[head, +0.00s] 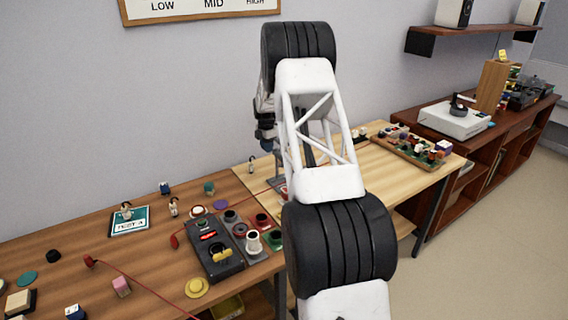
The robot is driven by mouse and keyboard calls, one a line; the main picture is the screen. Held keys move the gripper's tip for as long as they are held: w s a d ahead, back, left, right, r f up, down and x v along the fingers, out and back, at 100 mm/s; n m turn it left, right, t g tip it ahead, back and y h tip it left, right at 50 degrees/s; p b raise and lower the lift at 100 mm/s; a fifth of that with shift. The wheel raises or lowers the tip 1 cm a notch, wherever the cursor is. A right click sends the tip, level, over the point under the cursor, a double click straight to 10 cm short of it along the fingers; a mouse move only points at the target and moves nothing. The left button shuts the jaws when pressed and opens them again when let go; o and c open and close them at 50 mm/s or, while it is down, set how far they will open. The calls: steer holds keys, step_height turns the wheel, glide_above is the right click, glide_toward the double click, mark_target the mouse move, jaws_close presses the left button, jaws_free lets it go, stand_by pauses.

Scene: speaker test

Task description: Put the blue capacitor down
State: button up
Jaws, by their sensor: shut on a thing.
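My arm rises through the middle of the head view and bends away toward the wall. My gripper (278,176) is mostly hidden behind the white lattice link; only a grey part of it shows at the link's left edge, above the far part of the table. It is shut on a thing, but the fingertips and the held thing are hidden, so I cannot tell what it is. A small blue and white part (165,188) stands at the table's back edge, and another blue part (74,312) is at the front left. I cannot tell whether either is a capacitor.
A black tester box (214,250) with a red light stands on the wooden table (150,262), beside several ringed sockets. A teal "TEST A" card (129,221) lies to its left. A parts tray (408,150) is at the right. Red leads cross the table.

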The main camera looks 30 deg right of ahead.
glide_above(267, 168)
steer(key=shift+s+f, duration=0.2)
steer(key=shift+f, duration=2.45)
steer(key=shift+f, duration=0.15)
steer(key=shift+f, duration=1.75)
steer(key=shift+f, duration=0.1)
steer(key=o, duration=0.9)
step_height(267, 168, up, 12)
steer(key=shift+r, duration=0.15)
